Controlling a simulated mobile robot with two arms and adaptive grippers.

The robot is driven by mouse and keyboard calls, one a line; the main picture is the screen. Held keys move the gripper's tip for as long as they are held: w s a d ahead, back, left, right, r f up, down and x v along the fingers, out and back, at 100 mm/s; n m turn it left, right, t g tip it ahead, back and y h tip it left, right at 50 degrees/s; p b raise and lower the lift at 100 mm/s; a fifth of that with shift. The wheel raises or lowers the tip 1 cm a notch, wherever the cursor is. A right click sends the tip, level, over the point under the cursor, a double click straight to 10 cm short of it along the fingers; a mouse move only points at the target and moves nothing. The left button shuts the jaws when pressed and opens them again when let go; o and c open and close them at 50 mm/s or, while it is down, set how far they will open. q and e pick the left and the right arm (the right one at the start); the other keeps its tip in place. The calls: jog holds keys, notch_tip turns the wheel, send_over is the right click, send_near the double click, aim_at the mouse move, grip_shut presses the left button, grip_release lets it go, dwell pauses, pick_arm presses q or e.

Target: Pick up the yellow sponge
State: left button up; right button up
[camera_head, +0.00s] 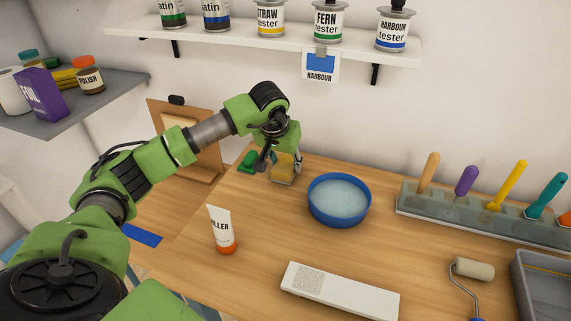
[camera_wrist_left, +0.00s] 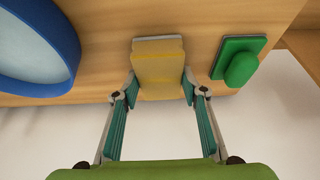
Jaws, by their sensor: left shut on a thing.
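The yellow sponge (camera_head: 285,166) is near the back edge of the wooden table, left of the blue bowl. My left gripper (camera_head: 282,178) reaches down over it and partly hides it. In the left wrist view the sponge (camera_wrist_left: 160,67) sits between the two fingers of the gripper (camera_wrist_left: 160,84), with a fingertip against each side. The gripper is shut on it. I cannot tell whether the sponge touches the table or is slightly raised. My right gripper is not in view.
A blue bowl (camera_head: 340,219) of pale water stands close right of the sponge. A green block (camera_wrist_left: 240,62) lies close on the other side. A filler tube (camera_head: 221,230), a white box (camera_head: 340,291), a roller (camera_head: 472,268) and a handle rack (camera_head: 480,215) are farther off.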

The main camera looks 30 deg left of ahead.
aim_at(288, 160)
pick_arm(q)
notch_tip(288, 160, up, 5)
jog(key=p, duration=0.3)
jog(key=shift+f, duration=0.2)
jog(key=s+d+r+p, duration=0.2)
jog(key=s+r, duration=0.2)
jog(key=s, duration=0.2)
jog(key=s+d+r+p, duration=0.1)
jog(key=s+d+r, duration=0.2)
jog(key=s, duration=0.4)
jog(key=shift+d+r+p, duration=0.3)
jog(key=shift+r+p, duration=0.1)
jog(key=shift+r, duration=0.45)
jog(key=shift+w, duration=0.1)
